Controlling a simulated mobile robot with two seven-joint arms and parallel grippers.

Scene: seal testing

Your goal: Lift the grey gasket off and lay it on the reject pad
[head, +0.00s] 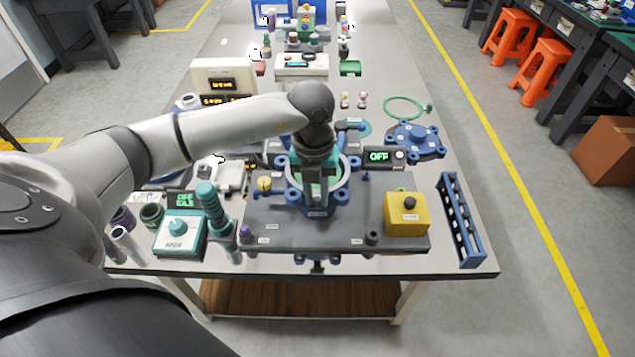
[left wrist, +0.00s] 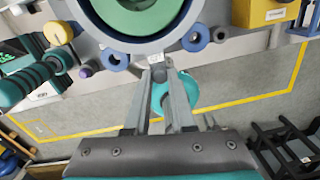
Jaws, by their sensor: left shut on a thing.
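The grey gasket shows as a pale ring (head: 346,170) on the blue flanged vessel (head: 317,212) at the middle of the bench, partly hidden by my left gripper (head: 320,186). My left gripper's fingertips (left wrist: 158,66) are closed at the ring's near edge, by a small pale tab. I cannot tell whether the ring has come off its seat. I cannot identify the reject pad with certainty. My right gripper is not visible.
A blue lugged cover (head: 412,138) and a green ring (head: 404,107) lie to the back right. A yellow block (head: 407,214) and blue rack (head: 460,222) stand at right. A display (head: 379,156) reads OFF.

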